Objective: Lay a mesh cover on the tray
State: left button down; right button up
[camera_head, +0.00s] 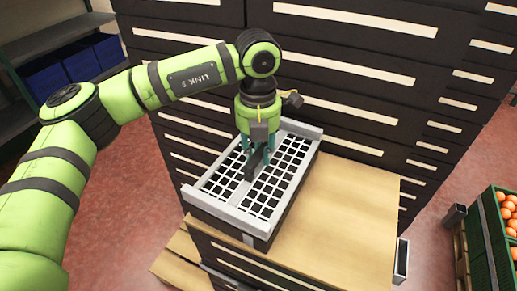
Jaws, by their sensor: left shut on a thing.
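The tray (228,230) is a dark box on the wooden top of a low cabinet. A white mesh cover (207,190) with a light grey frame lies over it, apparently resting on its top; its far part is partly hidden by my gripper. My left gripper (258,163) points down over the middle of the mesh cover. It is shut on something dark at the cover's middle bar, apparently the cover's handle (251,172). My right gripper is not in view.
The wooden top (345,215) is bare to the right of the tray. Tall dark drawer cabinets (340,60) stand close behind. A green crate of oranges (490,235) stands at the right edge. Blue bins (75,65) sit on a shelf at the upper left.

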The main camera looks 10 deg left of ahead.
pick_arm(q)
jog(key=shift+f, duration=0.3)
jog(key=c, duration=0.9)
grip_release()
jog(key=shift+c, duration=0.2)
notch_tip(320, 180, up, 12)
jog(key=shift+r, duration=0.1)
